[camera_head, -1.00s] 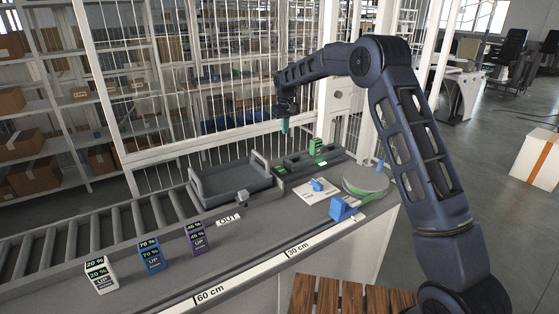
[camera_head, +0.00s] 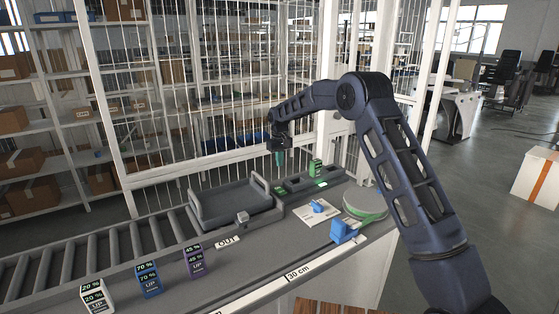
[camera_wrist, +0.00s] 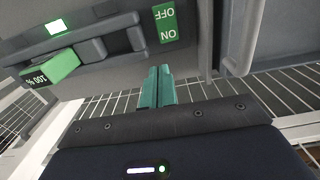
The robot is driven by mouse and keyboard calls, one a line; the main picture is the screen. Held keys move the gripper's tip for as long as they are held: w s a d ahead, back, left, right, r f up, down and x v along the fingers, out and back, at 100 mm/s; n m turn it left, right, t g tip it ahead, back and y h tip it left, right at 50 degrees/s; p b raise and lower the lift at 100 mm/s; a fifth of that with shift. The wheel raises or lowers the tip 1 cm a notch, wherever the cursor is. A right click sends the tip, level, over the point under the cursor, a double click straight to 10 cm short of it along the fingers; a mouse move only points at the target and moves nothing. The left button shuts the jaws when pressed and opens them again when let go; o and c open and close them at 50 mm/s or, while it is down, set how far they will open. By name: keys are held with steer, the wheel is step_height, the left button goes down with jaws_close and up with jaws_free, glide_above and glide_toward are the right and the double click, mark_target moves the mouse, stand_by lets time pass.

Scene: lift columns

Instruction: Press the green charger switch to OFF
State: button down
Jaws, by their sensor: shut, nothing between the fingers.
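The green charger switch (camera_wrist: 165,22), marked ON and OFF, is at the top of the wrist view on the grey charger (camera_wrist: 95,30). In the head view the switch (camera_head: 281,188) is a small green patch at the charger's left end. My gripper (camera_wrist: 156,72) has its teal fingers together with nothing between them. In the head view my gripper (camera_head: 280,158) hangs above the switch, apart from it. Which way the switch is tipped is hard to tell.
A green battery (camera_head: 315,167) stands in the charger, marked 100% in the wrist view. A grey tray (camera_head: 235,207) lies left of the charger. A blue object (camera_head: 344,232) and a round green-edged pad (camera_head: 365,203) are at the right. A wire fence stands behind.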

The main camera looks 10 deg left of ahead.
step_height(320, 180, down, 10)
steer(key=shift+f, duration=0.2)
stand_by(0.5)
steer(key=shift+f, duration=0.2)
steer(key=shift+r, duration=0.1)
steer(key=shift+r, duration=0.7)
steer(key=shift+r, duration=0.1)
step_height(320, 180, up, 14)
steer(key=w+a, duration=0.1)
steer(key=shift+w+a+f, duration=0.2)
steer(key=shift+w+a, duration=0.2)
